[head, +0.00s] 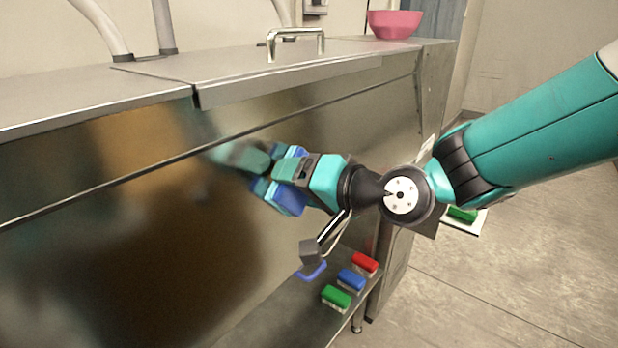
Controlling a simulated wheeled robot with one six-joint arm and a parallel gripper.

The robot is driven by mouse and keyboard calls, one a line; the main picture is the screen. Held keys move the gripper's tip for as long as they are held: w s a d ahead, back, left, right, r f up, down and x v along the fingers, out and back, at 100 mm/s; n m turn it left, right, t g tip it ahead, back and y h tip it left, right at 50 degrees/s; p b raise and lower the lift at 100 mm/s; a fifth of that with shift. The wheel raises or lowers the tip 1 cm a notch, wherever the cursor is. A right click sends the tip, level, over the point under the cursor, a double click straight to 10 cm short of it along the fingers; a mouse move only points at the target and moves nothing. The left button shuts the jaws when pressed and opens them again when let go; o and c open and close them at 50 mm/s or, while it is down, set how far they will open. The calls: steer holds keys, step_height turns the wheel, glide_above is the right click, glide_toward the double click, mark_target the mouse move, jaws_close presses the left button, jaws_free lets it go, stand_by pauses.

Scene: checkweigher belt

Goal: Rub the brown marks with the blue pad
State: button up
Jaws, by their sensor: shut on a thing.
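My gripper (283,170) is shut on a blue pad (289,198), which shows on both sides of the teal fingers. It holds the pad up against or just in front of the shiny metal panel (330,135); I cannot tell whether they touch. The panel mirrors the gripper and the pad just to their left. Broad brown and dark patches show on the panel's left part, but I cannot tell marks from reflections there. No distinct brown mark is clear, and the gripper hides the panel behind it.
A low metal ledge (285,318) below holds a red block (365,262), a blue block (351,280), a green block (336,297) and a blue outline (312,271). Above are a lid handle (296,36) and a pink bowl (394,25). Another green block (462,214) lies at right.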

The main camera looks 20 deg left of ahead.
mark_target(282, 196)
steer(key=shift+s+a, duration=0.3)
steer(key=shift+s, duration=0.35)
steer(key=shift+s+a, duration=0.3)
steer(key=shift+s, duration=0.35)
steer(key=shift+s+a, duration=0.3)
steer(key=shift+s, duration=0.35)
steer(key=shift+d, duration=0.1)
steer(key=shift+b+v, duration=0.8)
steer(key=shift+v, duration=2.1)
steer(key=v, duration=0.3)
steer(key=shift+r+b, duration=0.1)
steer(key=shift+b, duration=0.2)
steer(key=shift+x, duration=3.45)
